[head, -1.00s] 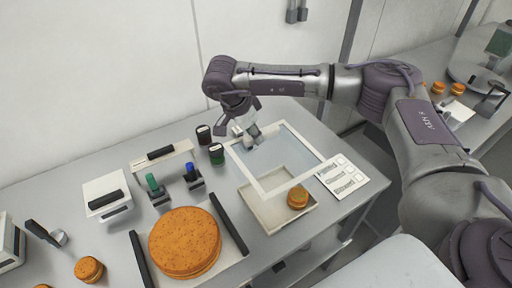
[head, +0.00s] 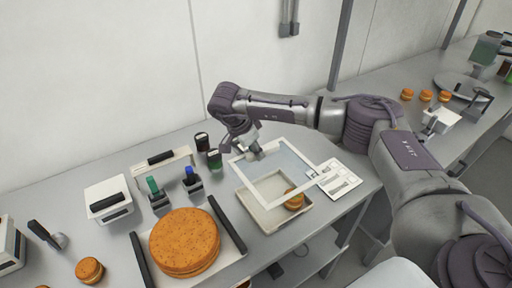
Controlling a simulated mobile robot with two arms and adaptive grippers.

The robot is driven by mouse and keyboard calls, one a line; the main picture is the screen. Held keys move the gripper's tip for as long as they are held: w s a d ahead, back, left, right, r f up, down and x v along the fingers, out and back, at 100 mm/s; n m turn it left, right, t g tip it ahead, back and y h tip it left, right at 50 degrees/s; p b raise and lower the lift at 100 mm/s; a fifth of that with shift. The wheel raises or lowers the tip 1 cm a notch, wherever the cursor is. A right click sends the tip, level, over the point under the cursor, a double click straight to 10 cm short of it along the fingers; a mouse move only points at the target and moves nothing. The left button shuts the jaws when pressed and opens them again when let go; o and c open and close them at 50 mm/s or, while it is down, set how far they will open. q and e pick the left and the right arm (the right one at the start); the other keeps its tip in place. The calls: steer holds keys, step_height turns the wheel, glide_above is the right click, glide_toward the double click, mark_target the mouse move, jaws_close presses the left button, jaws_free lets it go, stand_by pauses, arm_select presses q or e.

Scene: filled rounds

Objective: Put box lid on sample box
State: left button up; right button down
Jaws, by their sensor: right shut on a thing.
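My right gripper (head: 252,152) is shut on the back left edge of the box lid (head: 246,184), a clear panel with a white frame. The lid looks held above the sample box (head: 266,229), a shallow cream tray on the grey bench. It hides the back part of the box, and its front right corner reaches past the box wall. A filled round (head: 294,202) sits in the box's front right corner, its top partly behind the lid's frame. I cannot tell whether lid and box touch. My left gripper is out of view.
A checklist card (head: 342,181) lies right of the box, partly under the lid's corner. Dark and green-labelled jars (head: 214,159) stand close left of the lid. A large orange round (head: 184,241) lies between black rails (head: 228,224). Several small rounds lie on the far right bench.

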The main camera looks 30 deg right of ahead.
mark_target(256, 163)
step_height(256, 163, down, 2)
steer(key=shift+f+b, duration=0.1)
steer(key=shift+b, duration=0.3)
step_height(256, 163, down, 3)
steer(key=shift+r+b, duration=0.1)
steer(key=shift+b, duration=0.95)
arm_select(q)
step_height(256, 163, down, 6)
steer(key=b, duration=0.2)
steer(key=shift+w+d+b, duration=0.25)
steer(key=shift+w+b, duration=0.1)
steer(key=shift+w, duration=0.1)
arm_select(e)
steer(key=shift+f, duration=1.95)
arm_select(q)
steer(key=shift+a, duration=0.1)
arm_select(e)
steer(key=shift+d, duration=0.1)
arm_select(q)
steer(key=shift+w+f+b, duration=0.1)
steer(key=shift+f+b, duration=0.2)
arm_select(e)
steer(key=shift+f, duration=0.25)
steer(key=c, duration=0.5)
jaws_free()
